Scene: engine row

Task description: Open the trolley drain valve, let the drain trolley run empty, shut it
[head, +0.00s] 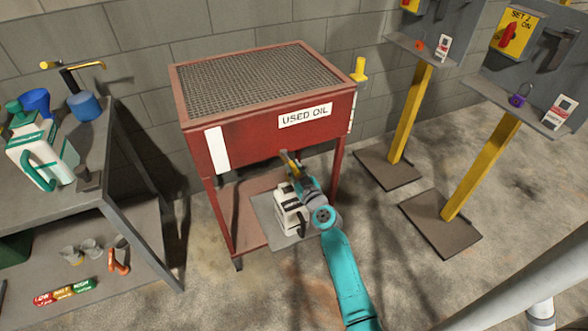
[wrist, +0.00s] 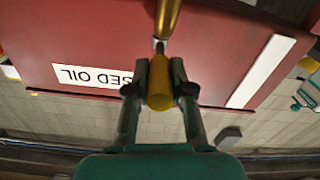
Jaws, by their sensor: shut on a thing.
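The drain trolley is a red box (head: 250,140) on legs, with a mesh top and a "USED OIL" label; its red front also shows in the wrist view (wrist: 200,70). A plain white strip (head: 217,150) is on its front left. Below the box is a brass spout (wrist: 168,18) with the drain valve's yellow handle (wrist: 160,92). My gripper (wrist: 160,80) is shut on this handle, which appears roughly in line with the spout. In the head view my gripper (head: 291,168) is under the front edge. I cannot tell whether oil is flowing.
A workbench (head: 105,150) with bottles is at left. Yellow-post stands (head: 410,110) are at right. The floor in front is clear.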

